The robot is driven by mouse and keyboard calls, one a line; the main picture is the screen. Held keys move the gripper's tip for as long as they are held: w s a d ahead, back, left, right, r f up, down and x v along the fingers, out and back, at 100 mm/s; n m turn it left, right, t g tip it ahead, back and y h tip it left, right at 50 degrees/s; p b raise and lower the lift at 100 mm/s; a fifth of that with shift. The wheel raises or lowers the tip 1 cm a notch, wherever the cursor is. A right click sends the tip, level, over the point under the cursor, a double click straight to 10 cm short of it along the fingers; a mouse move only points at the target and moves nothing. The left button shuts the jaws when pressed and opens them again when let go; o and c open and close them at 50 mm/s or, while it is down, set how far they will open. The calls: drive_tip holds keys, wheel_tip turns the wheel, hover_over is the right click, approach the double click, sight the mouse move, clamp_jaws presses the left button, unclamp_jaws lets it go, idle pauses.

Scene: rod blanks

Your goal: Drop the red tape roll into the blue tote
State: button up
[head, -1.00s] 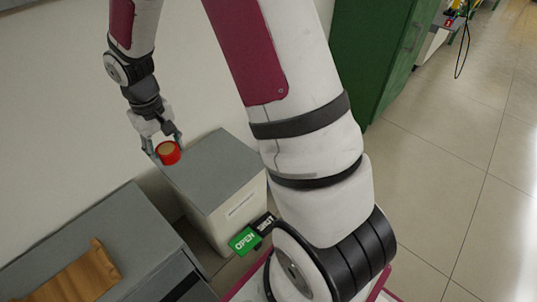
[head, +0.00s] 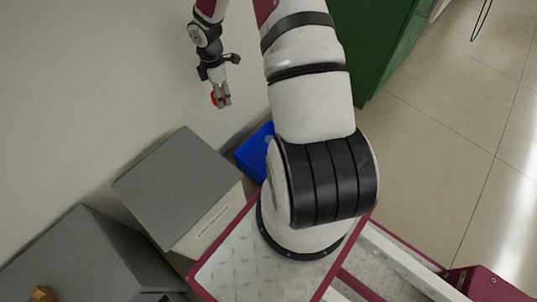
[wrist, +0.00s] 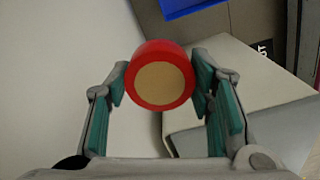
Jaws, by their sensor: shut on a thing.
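My gripper (head: 222,98) is shut on the red tape roll (head: 215,100) in the head view, high up near the pale wall. The wrist view shows the roll (wrist: 160,86) with its red outside and tan round face, pinched between the two teal-padded fingers. The blue tote (head: 254,153) is below the gripper and a little to the right in the head view, partly hidden by my arm. Only a corner of the tote (wrist: 188,8) shows at the top of the wrist view. The roll is apart from it.
A pale cabinet with a grey top (head: 178,185) stands left of the tote, its top bare. A darker grey unit (head: 85,262) is at lower left, with a wooden piece (head: 42,294) on it. A green cabinet (head: 392,50) stands right of my arm. Open tiled floor lies at the right.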

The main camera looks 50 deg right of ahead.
drive_tip(key=s+d+f+n+b, duration=0.2)
drive_tip(key=s+d+f+n, duration=0.2)
drive_tip(key=f, duration=0.5)
drive_tip(key=s+d+f+n+b, duration=0.2)
drive_tip(key=s+d+f+n, duration=0.2)
drive_tip(key=f, duration=0.6)
drive_tip(key=s+d+f+n+b, duration=0.2)
drive_tip(key=s+d+f+n, duration=0.2)
drive_tip(key=f+n, duration=0.3)
drive_tip(key=shift+s+f, duration=0.5)
drive_tip(key=shift+f, duration=0.8)
drive_tip(key=o, duration=1.2)
wheel_tip(320, 180, up, 12)
